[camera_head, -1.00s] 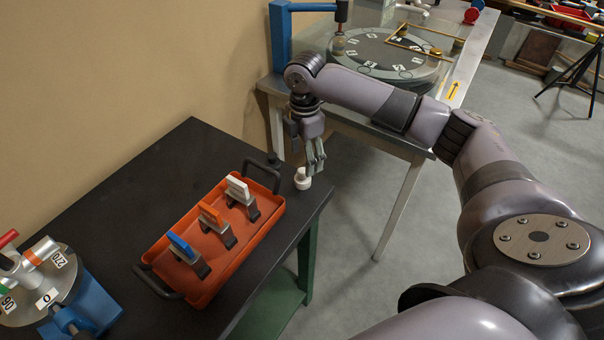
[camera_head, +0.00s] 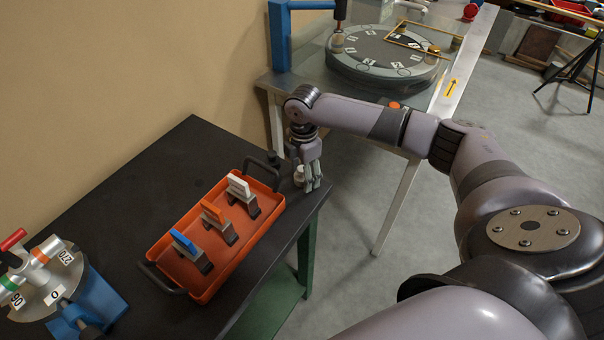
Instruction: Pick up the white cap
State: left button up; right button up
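The white cap (camera_head: 299,175) is a small white piece at the far right corner of the black table, just beyond the orange tray's corner. My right gripper (camera_head: 310,185) points down at it, with its fingers at the cap and partly covering it. The cap shows at the left side of the fingers. I cannot tell whether the fingers touch it or are closed on it. My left gripper is not in view.
The orange tray (camera_head: 212,285) holds blue, orange and white-topped clips close to the gripper's left. A small dark knob (camera_head: 273,158) stands behind the cap. A dial device (camera_head: 45,285) is at lower left. A grey table (camera_head: 395,150) with a round plate stands behind.

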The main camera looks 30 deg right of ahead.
jog(key=c, duration=1)
jog(key=shift+r, duration=0.1)
jog(key=shift+c, duration=0.2)
